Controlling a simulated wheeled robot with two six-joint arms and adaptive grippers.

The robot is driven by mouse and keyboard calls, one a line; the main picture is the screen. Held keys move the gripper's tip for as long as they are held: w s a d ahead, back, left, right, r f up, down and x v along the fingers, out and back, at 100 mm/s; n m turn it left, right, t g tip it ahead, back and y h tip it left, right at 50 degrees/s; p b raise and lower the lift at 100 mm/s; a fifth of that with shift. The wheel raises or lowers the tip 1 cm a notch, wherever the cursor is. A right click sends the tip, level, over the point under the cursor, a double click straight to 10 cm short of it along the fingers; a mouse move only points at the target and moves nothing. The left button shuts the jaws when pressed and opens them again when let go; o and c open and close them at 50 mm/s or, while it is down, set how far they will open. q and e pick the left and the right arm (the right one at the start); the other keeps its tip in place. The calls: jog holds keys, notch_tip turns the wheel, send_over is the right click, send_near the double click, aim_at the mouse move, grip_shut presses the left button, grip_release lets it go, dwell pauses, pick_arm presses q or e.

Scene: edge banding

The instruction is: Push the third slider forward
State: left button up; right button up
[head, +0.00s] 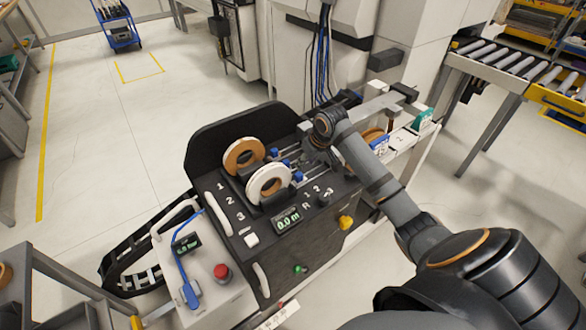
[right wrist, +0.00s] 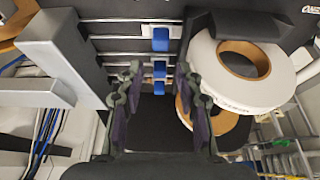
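The black edge-banding machine (head: 200,160) carries several rails with blue sliders. The slider nearest the panel front, apparently the third, is a blue block (head: 298,176); it also shows at the top of the right wrist view (right wrist: 161,39). Another blue slider (head: 274,153) sits farther back. In the right wrist view, blue blocks (right wrist: 160,69) lie in line with the gap between the fingers. My right gripper (right wrist: 159,75) is open, its fingers apart, pointing down over the rails. Whether it touches a slider cannot be told. My left gripper is not in view.
A white roll (head: 268,184) and a brown roll (head: 244,156) stand left of the rails. A grey beam (right wrist: 62,60) lies on the other side. The panel has a display (head: 287,221), a yellow knob (head: 346,222) and a red button (head: 221,271).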

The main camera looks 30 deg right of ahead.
aim_at(300, 175)
jog(key=x, duration=0.6)
jog(key=shift+f, duration=0.4)
jog(key=shift+x, duration=1.25)
jog(key=shift+f, duration=0.4)
jog(key=shift+c, duration=0.6)
grip_shut()
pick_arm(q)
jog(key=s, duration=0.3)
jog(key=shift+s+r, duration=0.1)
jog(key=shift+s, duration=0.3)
